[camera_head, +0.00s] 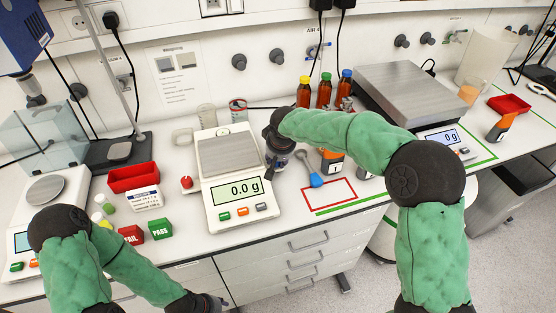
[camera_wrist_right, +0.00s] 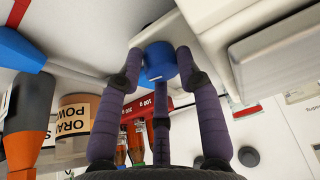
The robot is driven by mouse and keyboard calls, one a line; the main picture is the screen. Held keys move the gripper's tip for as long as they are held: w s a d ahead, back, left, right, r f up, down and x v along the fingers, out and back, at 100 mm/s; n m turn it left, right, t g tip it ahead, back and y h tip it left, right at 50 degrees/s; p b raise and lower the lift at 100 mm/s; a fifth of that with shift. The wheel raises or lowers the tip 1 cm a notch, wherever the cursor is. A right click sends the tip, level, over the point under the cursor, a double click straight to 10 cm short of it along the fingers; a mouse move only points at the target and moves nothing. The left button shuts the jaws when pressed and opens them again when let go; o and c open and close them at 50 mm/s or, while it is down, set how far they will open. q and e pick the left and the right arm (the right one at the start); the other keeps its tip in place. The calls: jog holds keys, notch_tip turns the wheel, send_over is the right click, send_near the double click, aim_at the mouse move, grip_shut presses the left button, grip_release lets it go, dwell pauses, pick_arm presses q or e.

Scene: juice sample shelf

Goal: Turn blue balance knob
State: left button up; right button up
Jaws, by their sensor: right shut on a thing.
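The balance (camera_head: 207,200) stands mid-bench, its display reading 0.0 g, with a bare metal pan. The blue knob (camera_wrist_right: 160,62) shows in the right wrist view beside the white balance housing (camera_wrist_right: 210,22). My right gripper (camera_wrist_right: 158,72) is shut on the blue knob, with dark fingers on both sides and one below. In the head view my right gripper (camera_head: 279,158) is at the balance's right side and hides the knob. My left gripper (camera_head: 208,302) is low at the bottom edge, away from the balance; its finger opening is unclear.
A red knob (camera_head: 186,183) is on the balance's left. Bottles (camera_head: 324,90) stand behind. FAIL (camera_head: 131,235) and PASS (camera_head: 160,229) blocks sit at the front left.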

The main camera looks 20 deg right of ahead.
jog(key=shift+w+a+r, duration=0.15)
jog(key=shift+w+r, duration=0.1)
jog(key=shift+r, duration=0.1)
jog(key=o, duration=0.9)
jog(key=shift+o, duration=0.9)
jog(key=shift+w, duration=0.1)
jog(key=shift+f, duration=0.2)
jog(key=shift+f, duration=0.1)
jog(key=shift+s, duration=0.2)
